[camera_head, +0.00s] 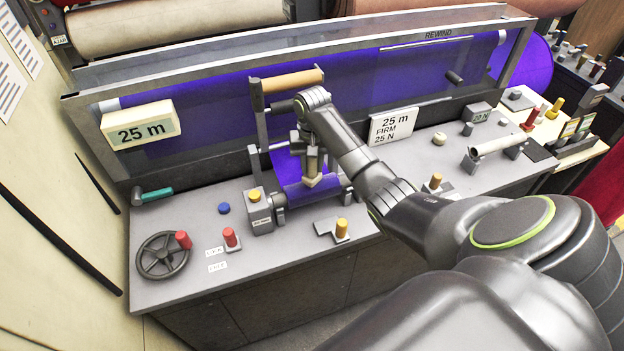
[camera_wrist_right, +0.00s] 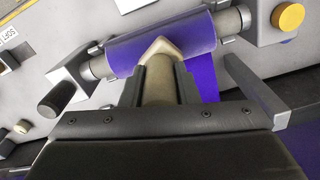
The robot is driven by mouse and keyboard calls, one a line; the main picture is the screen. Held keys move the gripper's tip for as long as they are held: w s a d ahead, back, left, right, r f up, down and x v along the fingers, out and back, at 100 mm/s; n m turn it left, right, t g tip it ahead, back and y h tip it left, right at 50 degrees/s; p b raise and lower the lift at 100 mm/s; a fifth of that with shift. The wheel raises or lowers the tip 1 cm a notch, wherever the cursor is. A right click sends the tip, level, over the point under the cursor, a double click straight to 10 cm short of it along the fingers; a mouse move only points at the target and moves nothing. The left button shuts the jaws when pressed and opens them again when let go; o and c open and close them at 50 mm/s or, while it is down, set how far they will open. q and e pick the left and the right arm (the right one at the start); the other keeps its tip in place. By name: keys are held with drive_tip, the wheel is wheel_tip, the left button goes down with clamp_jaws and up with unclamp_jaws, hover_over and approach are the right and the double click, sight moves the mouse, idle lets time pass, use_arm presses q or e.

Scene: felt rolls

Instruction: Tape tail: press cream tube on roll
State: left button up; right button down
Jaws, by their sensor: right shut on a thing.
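My right gripper (camera_head: 310,152) comes in over the purple felt roll (camera_head: 300,194) from above. It is shut on an upright cream tube (camera_head: 312,168) with a pale wedge-shaped end. In the right wrist view the tube (camera_wrist_right: 158,90) sits between the fingers, and its wedge end overlaps the middle of the roll (camera_wrist_right: 192,34). The end is at or very near the roll surface; I cannot tell whether it presses. A strip of purple felt runs from the roll up behind it. My left gripper is not in view.
A wooden bar (camera_head: 292,82) stands on a bracket above the roll. A yellow-topped block (camera_head: 257,212) is beside the roll's left end. A handwheel (camera_head: 163,255) and red knob (camera_head: 230,238) are at front left. A pale tube (camera_head: 497,145) rests in supports at right.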

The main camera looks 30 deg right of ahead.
drive_tip(key=shift+p, duration=0.3)
drive_tip(key=shift+f, duration=0.45)
idle(0.7)
idle(0.5)
drive_tip(key=shift+r, duration=3.5)
